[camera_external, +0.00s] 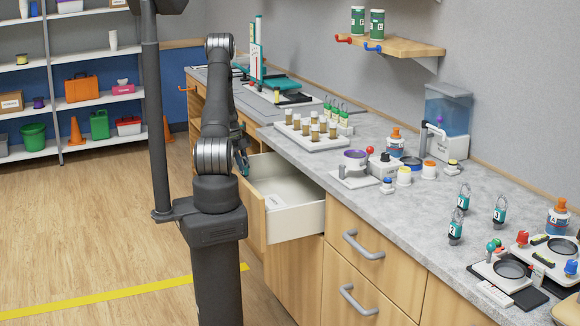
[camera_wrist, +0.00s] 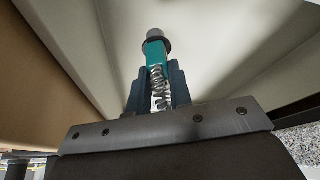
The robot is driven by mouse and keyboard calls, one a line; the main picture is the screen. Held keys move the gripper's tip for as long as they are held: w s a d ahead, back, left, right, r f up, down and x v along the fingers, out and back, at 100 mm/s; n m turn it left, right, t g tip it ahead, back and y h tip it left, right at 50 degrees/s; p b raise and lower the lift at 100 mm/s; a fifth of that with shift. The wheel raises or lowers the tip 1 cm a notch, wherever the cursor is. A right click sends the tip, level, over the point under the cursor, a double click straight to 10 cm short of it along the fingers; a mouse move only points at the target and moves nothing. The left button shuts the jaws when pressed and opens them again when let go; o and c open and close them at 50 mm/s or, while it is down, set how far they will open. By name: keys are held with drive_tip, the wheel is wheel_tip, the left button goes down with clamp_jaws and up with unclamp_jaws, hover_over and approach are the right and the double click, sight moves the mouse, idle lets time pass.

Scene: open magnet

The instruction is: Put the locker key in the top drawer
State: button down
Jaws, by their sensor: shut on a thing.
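My gripper (camera_wrist: 158,88) is shut on a teal and silver piece, the locker key (camera_wrist: 156,53). Its teal part and grey round end stick out past the fingertips, and silver metal shows between the fingers. In the external view my gripper (camera_external: 243,164) is beside the open top drawer (camera_external: 298,222), near its wooden front panel. The key is too small to make out there. The drawer is pulled out and has pale inner walls, which also fill much of the wrist view (camera_wrist: 240,50).
The counter (camera_external: 400,195) above carries a vial tray (camera_external: 312,140), a small scale (camera_external: 354,175) and several bottles. Teal tagged items (camera_external: 456,226) stand farther right. Closed drawers with grey handles (camera_external: 363,246) are right of the open one. Floor at left is clear.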

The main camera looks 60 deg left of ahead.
drive_tip(key=shift+s+a+f, duration=0.15)
drive_tip(key=shift+a+f, duration=0.15)
drive_tip(key=shift+f, duration=0.55)
drive_tip(key=shift+s+a+f, duration=0.15)
drive_tip(key=shift+a+f, duration=0.1)
drive_tip(key=shift+f, duration=0.65)
drive_tip(key=shift+s+a+f, duration=0.15)
drive_tip(key=shift+a+f, duration=0.15)
drive_tip(key=shift+f, duration=0.55)
drive_tip(key=shift+f, duration=0.15)
drive_tip(key=c, duration=1.3)
unclamp_jaws()
drive_tip(key=v, duration=1.2)
